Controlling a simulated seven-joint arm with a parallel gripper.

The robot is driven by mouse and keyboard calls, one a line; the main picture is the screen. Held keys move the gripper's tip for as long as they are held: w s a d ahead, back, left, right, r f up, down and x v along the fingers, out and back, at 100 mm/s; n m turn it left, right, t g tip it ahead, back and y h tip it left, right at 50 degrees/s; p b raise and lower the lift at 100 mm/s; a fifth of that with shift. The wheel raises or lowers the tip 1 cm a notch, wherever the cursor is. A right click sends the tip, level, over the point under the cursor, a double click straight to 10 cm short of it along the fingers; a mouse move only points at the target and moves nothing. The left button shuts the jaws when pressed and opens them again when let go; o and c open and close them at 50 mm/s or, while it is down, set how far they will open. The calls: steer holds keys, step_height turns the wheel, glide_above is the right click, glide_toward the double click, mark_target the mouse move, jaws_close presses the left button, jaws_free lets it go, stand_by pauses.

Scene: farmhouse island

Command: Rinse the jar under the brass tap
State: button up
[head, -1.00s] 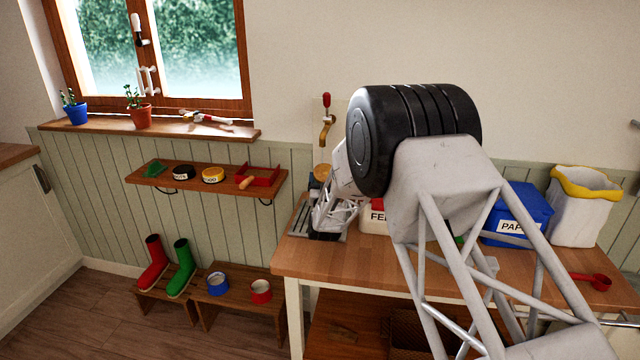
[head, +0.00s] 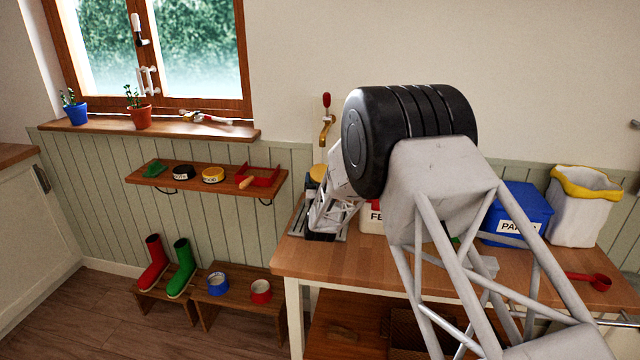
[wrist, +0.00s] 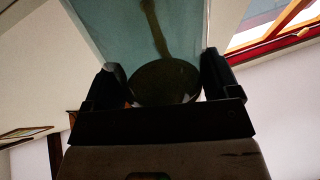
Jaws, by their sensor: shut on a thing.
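The brass tap (head: 326,132) with its red handle sticks out of the wall above the left end of the wooden counter. My gripper (wrist: 160,72) shows in the wrist view with its two dark fingers on either side of a dark round thing, which I take as the jar (wrist: 165,84). It is shut on it. In the head view a small tan round piece (head: 318,172) shows just below the tap, beside my wrist; I cannot tell whether it is part of the jar. My arm hides most of the gripper there. I cannot make out running water.
The counter (head: 300,258) holds a white labelled box (head: 371,219), a blue bin (head: 520,213), a white bin with a yellow rim (head: 582,205) and a red scoop (head: 590,279). A wall shelf (head: 210,182) with small items is at left.

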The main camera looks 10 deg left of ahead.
steer(key=shift+s, duration=0.1)
steer(key=s+d, duration=0.2)
steer(key=s, duration=0.5)
steer(key=shift+s+d, duration=0.15)
steer(key=shift+d, duration=0.25)
stand_by(0.6)
steer(key=shift+s+r, duration=0.1)
steer(key=shift+r, duration=0.05)
stand_by(1.5)
steer(key=s+d+r, duration=0.1)
steer(key=s+r, duration=0.2)
steer(key=s, duration=0.1)
steer(key=shift+s+d+r, duration=0.25)
steer(key=shift+d+r, duration=0.15)
stand_by(0.7)
steer(key=w+d+r+m+h, duration=0.1)
steer(key=w+d+r+h, duration=0.1)
steer(key=d, duration=1.4)
steer(key=w+d+r+m+h, duration=0.1)
steer(key=w+d+r+h, duration=0.1)
steer(key=d, duration=1.4)
steer(key=shift+w+d+r, duration=0.15)
steer(key=shift+w+d, duration=0.05)
steer(key=shift+d, duration=0.15)
